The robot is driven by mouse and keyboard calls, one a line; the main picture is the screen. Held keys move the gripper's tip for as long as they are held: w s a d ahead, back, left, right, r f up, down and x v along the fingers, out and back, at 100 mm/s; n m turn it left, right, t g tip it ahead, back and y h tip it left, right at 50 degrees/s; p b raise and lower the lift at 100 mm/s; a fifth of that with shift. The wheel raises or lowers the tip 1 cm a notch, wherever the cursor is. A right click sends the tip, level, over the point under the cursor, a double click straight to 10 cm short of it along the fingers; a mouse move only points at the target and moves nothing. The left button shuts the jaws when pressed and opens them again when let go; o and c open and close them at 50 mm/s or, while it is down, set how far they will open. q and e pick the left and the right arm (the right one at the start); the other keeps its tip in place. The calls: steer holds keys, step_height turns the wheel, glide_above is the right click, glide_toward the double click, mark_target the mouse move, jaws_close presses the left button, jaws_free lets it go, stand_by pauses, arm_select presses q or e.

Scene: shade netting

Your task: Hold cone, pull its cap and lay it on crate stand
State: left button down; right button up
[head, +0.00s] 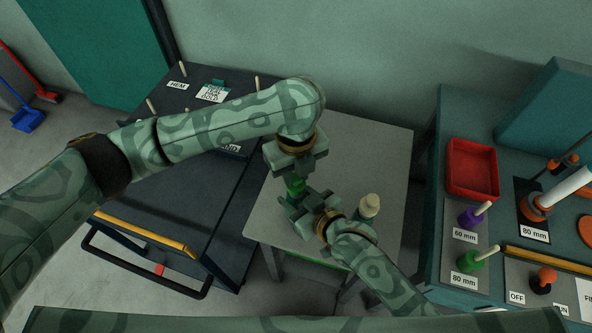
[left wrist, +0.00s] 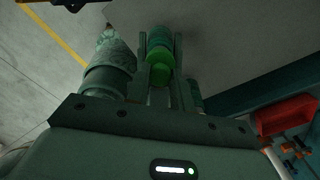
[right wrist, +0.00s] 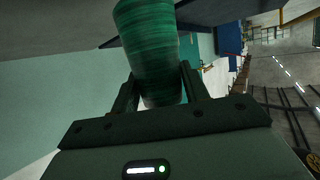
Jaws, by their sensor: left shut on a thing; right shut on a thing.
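My left gripper (head: 294,178) is shut on a bright green cap, seen between its fingers in the left wrist view (left wrist: 160,65). A darker green part shows just beyond the cap there. My right gripper (head: 302,203) is shut on a dark green, finely banded cone, which fills the space between its fingers in the right wrist view (right wrist: 150,50). In the head view the two grippers are close together, with a small piece of green (head: 295,186) between them. I cannot tell whether cap and cone touch. A grey-topped stand (head: 350,150) lies below both grippers.
A dark cart (head: 215,220) with labels and pegs stands left. A teal bench at right carries a red tray (head: 472,168), purple (head: 470,217) and green (head: 470,260) handled pieces, and a switch.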

mark_target(296, 177)
arm_select(q)
steer(key=shift+r, duration=0.15)
steer(key=shift+r, duration=0.95)
steer(key=shift+r, duration=2.05)
arm_select(e)
steer(key=o, duration=1.5)
steer(key=shift+c, duration=0.2)
